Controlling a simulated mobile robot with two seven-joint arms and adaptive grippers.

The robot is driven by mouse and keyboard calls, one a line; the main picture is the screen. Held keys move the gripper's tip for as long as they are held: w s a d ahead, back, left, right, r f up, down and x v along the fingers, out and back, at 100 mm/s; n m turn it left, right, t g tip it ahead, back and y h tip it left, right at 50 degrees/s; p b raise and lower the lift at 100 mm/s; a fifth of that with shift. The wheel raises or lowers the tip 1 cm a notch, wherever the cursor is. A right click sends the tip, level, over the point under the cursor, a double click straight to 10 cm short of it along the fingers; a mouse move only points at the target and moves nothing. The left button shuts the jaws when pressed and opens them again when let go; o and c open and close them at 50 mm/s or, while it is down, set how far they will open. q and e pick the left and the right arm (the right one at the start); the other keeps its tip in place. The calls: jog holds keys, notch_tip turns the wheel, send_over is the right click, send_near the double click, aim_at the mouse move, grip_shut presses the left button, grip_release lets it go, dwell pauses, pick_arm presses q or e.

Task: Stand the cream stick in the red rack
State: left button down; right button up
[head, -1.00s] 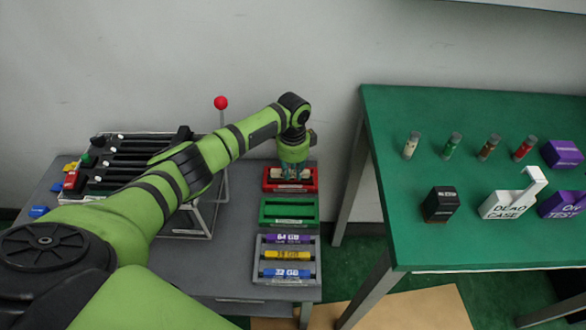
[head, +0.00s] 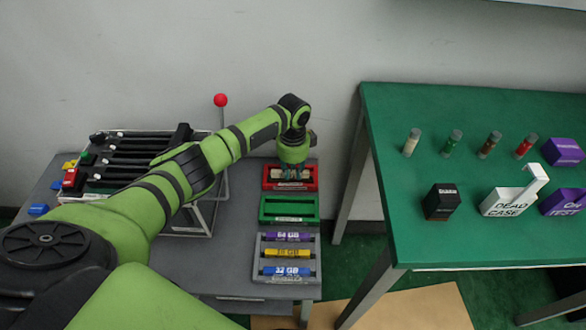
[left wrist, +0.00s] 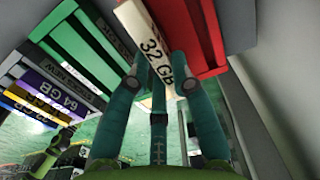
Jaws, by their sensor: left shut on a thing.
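The cream stick (left wrist: 143,30), marked 32 GB, is between the fingers of my left gripper (left wrist: 160,80) in the left wrist view. The gripper is shut on it. The red rack (left wrist: 200,35) is right beside and behind the stick there. In the head view my left gripper (head: 291,174) points down over the red rack (head: 314,185) at the back of the grey table, and bits of the cream stick (head: 277,173) show around the fingers. I cannot tell whether the stick is fully seated in the rack. My right gripper is not in view.
An empty green rack (head: 288,220) stands in front of the red one. A grey rack (head: 257,262) holds purple, yellow and blue sticks. A lever fixture with a red knob (head: 221,100) is on the left. The green table (head: 440,240) on the right bears vials and small cases.

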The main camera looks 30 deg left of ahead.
aim_at(293, 173)
pick_arm(q)
jog(key=shift+f, duration=0.15)
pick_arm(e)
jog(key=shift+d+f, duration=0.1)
pick_arm(q)
jog(key=shift+f+b, duration=0.3)
jog(key=shift+f, duration=0.15)
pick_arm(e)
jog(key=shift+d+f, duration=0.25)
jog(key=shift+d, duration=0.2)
pick_arm(q)
jog(key=shift+f, duration=0.4)
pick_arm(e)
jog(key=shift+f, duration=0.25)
pick_arm(q)
jog(key=c, duration=1)
grip_release()
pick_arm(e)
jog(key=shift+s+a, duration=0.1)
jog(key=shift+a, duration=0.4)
pick_arm(q)
notch_tip(293, 173, up, 12)
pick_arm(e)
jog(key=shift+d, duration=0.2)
